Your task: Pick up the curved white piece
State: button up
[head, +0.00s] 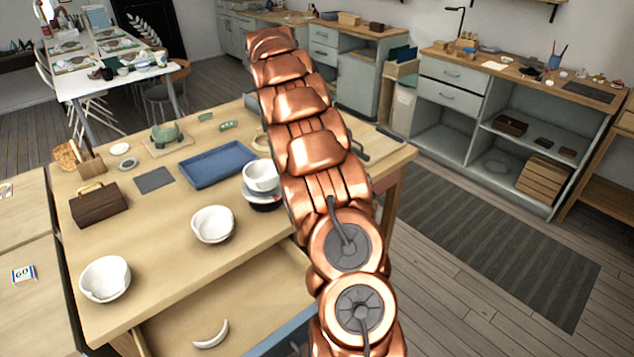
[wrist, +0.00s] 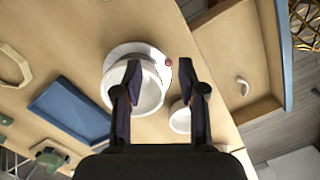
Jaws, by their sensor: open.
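The curved white piece (head: 211,333) is a small crescent lying in an open wooden drawer (head: 262,312) below the tabletop. In the head view my arm hides the gripper and part of the drawer.
A white bowl (head: 261,175) is stacked on darker ware. Two chipped white bowls (head: 212,225) (head: 105,279) stand near the table's front edge. A blue tray (head: 217,164) and a brown box (head: 98,203) lie farther back. The drawer around the piece looks clear.

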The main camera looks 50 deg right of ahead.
jog(key=d+f+n, duration=0.1)
jog(key=d+f, duration=0.2)
jog(key=d, duration=0.1)
jog(key=w+d+f+n, duration=0.1)
jog(key=d+f+n, duration=0.1)
jog(key=d, duration=0.2)
jog(key=d+f+n+t, duration=0.1)
jog(key=d+f+n, duration=0.1)
jog(key=d, duration=0.3)
jog(key=shift+w+f+y, duration=0.35)
jog(key=shift+f+y, duration=0.05)
jog(key=shift+f, duration=0.4)
jog(key=shift+s+d+f, duration=0.1)
jog(key=shift+d+f, duration=0.15)
jog(key=shift+d, duration=0.1)
jog(key=shift+f+p, duration=1.3)
jog(key=shift+f, duration=2.6)
jog(key=shift+c, duration=0.2)
grip_shut()
